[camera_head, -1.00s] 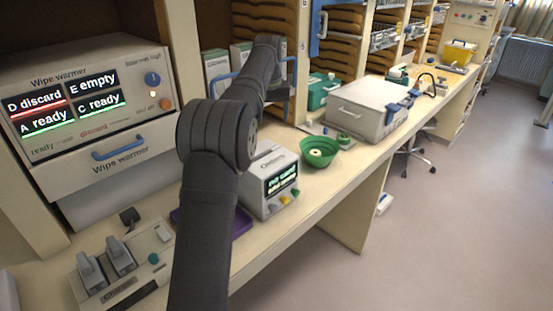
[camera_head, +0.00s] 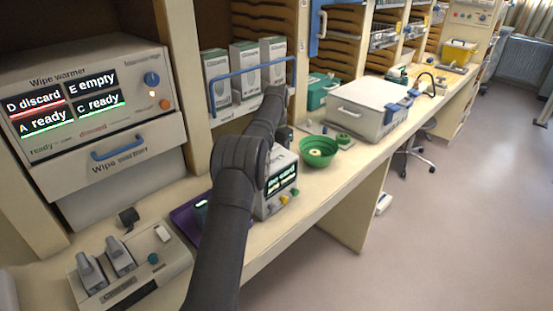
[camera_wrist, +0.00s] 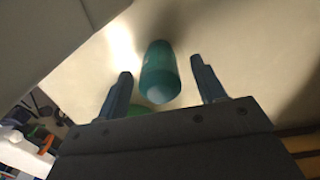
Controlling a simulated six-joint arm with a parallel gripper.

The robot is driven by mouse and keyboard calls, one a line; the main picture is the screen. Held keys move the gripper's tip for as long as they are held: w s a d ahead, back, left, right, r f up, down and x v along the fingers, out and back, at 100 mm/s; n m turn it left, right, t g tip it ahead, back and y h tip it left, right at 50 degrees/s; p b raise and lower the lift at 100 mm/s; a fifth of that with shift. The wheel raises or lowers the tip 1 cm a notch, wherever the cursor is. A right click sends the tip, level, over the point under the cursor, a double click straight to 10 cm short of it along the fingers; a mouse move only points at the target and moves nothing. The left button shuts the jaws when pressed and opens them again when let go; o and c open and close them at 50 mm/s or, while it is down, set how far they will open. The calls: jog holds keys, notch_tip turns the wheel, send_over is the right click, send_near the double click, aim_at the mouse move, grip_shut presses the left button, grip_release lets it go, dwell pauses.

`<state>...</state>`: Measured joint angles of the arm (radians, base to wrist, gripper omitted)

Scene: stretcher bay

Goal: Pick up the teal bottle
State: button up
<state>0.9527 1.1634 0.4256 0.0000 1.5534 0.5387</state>
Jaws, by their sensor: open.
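The teal bottle (camera_wrist: 160,75) shows in the wrist view, in the gap between the two fingers of my gripper (camera_wrist: 162,70). Its rounded, paler end points toward the camera. A clear gap shows on each side, so neither finger touches it. I cannot tell exactly how deep it sits between the fingers. My gripper is open and empty. In the head view I cannot make out the bottle, and my arm and the small display box hide most of the gripper.
A small display box (camera_head: 283,183) and a green bowl (camera_head: 318,150) stand near my gripper on the counter. A purple tray (camera_head: 183,218) lies partly behind my arm. White boxes (camera_head: 245,75) stand behind a blue rail (camera_head: 252,76). A grey case (camera_head: 365,108) stands farther right.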

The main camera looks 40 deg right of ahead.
jog(key=shift+f, duration=0.9)
jog(key=shift+c, duration=0.4)
jog(key=c, duration=1)
